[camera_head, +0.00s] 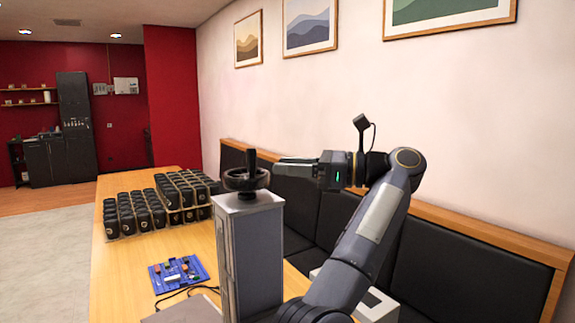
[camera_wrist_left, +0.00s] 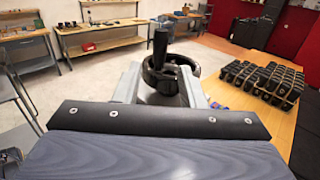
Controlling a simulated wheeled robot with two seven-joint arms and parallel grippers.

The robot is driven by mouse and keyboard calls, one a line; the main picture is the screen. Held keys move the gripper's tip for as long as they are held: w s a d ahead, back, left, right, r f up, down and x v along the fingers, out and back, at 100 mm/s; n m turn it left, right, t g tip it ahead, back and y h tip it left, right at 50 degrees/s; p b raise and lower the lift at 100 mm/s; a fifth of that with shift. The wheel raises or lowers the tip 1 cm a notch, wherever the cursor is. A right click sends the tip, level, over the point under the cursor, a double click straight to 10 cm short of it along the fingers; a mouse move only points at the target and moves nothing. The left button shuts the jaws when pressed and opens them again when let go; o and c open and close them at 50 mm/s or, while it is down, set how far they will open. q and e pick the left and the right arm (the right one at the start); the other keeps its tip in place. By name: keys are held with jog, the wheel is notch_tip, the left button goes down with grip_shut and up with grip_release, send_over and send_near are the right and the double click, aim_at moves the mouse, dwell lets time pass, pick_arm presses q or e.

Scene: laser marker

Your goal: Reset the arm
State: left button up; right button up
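My left gripper (camera_head: 278,167) reaches leftward in the head view, level with the top of the laser marker's grey column (camera_head: 250,245). Its fingers show apart in the left wrist view (camera_wrist_left: 163,88), with nothing held between them. The black handwheel (camera_head: 246,178) with its upright knob sits on top of the column, close to the fingertips in the head view. In the left wrist view the handwheel (camera_wrist_left: 170,70) shows ahead of and between the fingers; whether they touch it I cannot tell. My right gripper is not in view.
On the wooden table (camera_head: 118,265) stand several rows of black items (camera_head: 133,214) and a blue tray (camera_head: 178,273) with small parts. Black padded seating (camera_head: 440,245) runs along the wall at right. Workbenches (camera_wrist_left: 100,38) stand across the floor in the left wrist view.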

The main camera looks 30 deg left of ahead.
pick_arm(q)
jog(key=w+a+r+m+t+y, duration=0.2)
jog(key=w+a+r+m+t, duration=0.1)
jog(key=r+m+t, duration=0.7)
jog(key=w+a+r+m+t+y, duration=0.2)
jog(key=r+m+t, duration=0.4)
jog(key=m+t, duration=0.65)
jog(key=s+d+f+m+h, duration=0.2)
jog(key=d+f+m+h, duration=0.1)
jog(key=f+m+h, duration=0.5)
jog(key=s+d+f+m+t+h, duration=0.1)
jog(key=s+d+f+m+h, duration=0.2)
jog(key=f+m+h, duration=0.45)
jog(key=s+d+f+m+h, duration=0.25)
jog(key=f+m+h, duration=0.45)
jog(key=m, duration=0.4)
jog(key=s+d+f+m+g+h, duration=0.1)
jog(key=s+f+g, duration=0.5)
jog(key=s+f, duration=0.6)
jog(key=s+d+f+m+g+h, duration=0.1)
jog(key=s+d+f+m+g, duration=0.3)
jog(key=s+f, duration=0.9)
notch_tip(320, 180, down, 6)
jog(key=shift+d+f+m+g, duration=0.1)
jog(key=shift+d+m+g, duration=0.1)
jog(key=shift+m+g, duration=0.9)
jog(key=shift+s+h, duration=0.1)
jog(key=shift+h, duration=0.15)
